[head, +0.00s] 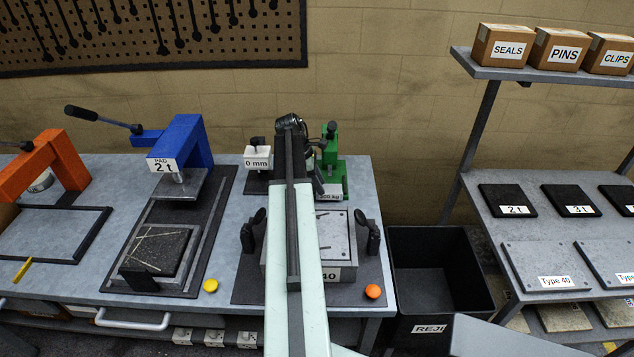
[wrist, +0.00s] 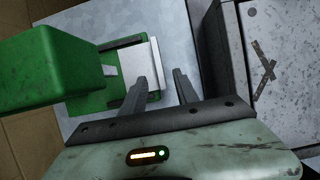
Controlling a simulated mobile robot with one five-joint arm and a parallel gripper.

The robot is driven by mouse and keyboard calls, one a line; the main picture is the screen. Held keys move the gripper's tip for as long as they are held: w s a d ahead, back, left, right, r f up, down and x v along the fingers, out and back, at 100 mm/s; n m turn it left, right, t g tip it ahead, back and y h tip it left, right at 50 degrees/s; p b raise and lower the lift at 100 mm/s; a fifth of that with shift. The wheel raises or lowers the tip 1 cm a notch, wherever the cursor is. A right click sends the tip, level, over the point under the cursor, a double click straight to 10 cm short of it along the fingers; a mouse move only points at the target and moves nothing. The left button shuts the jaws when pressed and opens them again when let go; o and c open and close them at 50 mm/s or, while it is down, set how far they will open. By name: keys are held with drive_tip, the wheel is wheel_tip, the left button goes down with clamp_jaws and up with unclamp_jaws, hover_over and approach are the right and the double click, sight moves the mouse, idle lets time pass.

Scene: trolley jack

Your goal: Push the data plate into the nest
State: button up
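The green press (head: 331,165) with a "300 kg" label stands at the back right of the bench. In the wrist view the green press (wrist: 45,70) fills the left side. A pale flat plate (wrist: 155,60), apparently the data plate, lies at the right side of its green base, framed by a dark edge that looks like the nest. I cannot tell how far it sits in. My gripper (wrist: 157,68) is open and empty, its two fingers apart, with the left finger over or close by the plate's right edge. Contact cannot be told.
A "0 mm" gauge (head: 257,158) stands left of my arm. A black REJECT bin (head: 425,270) is to the right.

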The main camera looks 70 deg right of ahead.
sight(329, 189)
drive_tip(key=b+x, duration=0.2)
drive_tip(key=x, duration=0.2)
drive_tip(key=shift+r, duration=0.15)
clamp_jaws()
drive_tip(key=shift+w+d, duration=0.1)
drive_tip(key=shift+w+d, duration=0.3)
drive_tip(key=shift+d, duration=0.25)
drive_tip(key=shift+w+d, duration=0.25)
drive_tip(key=shift+d, duration=0.6)
